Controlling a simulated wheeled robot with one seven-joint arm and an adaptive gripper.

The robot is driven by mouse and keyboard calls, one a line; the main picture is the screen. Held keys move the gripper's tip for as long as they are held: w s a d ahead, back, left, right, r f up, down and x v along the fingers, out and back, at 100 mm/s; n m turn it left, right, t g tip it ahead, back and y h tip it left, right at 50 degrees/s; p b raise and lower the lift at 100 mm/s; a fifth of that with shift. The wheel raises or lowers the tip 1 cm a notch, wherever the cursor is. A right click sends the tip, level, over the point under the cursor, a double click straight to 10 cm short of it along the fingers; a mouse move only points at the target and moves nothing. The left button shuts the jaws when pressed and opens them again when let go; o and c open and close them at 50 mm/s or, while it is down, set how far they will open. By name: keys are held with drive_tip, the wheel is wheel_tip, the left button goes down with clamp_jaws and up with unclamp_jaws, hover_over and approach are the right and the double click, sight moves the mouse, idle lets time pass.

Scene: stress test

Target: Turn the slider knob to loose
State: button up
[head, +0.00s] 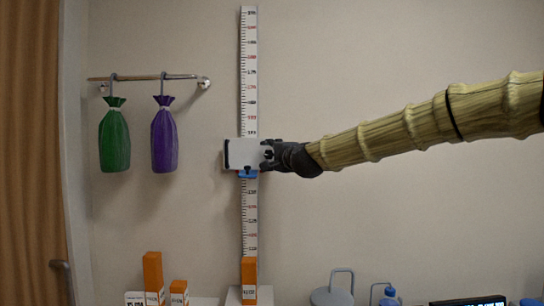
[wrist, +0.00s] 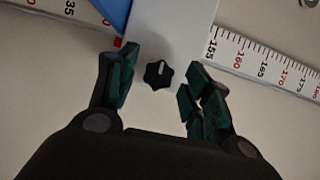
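The slider (head: 245,154) is a white block on a vertical measuring scale (head: 249,70) fixed to the wall. Its knob (wrist: 158,75) is small, black and star-shaped with a white mark, and sits near the end of the white block in the wrist view. My gripper (wrist: 156,88) is open, with one dark green fingertip on each side of the knob and a gap on both sides. In the head view my gripper (head: 270,156) is at the slider's right side and partly covers the knob area. A blue part (wrist: 111,12) shows beside the white block.
A green bag (head: 114,138) and a purple bag (head: 164,138) hang from a wall rail (head: 140,78) to the left. Orange boxes (head: 153,276) stand below, with one orange box (head: 249,275) at the scale's foot. The wall right of the scale is bare.

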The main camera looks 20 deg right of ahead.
drive_tip(key=s+d, duration=0.1)
drive_tip(key=s, duration=1.1)
drive_tip(key=shift+d, duration=0.15)
idle(0.6)
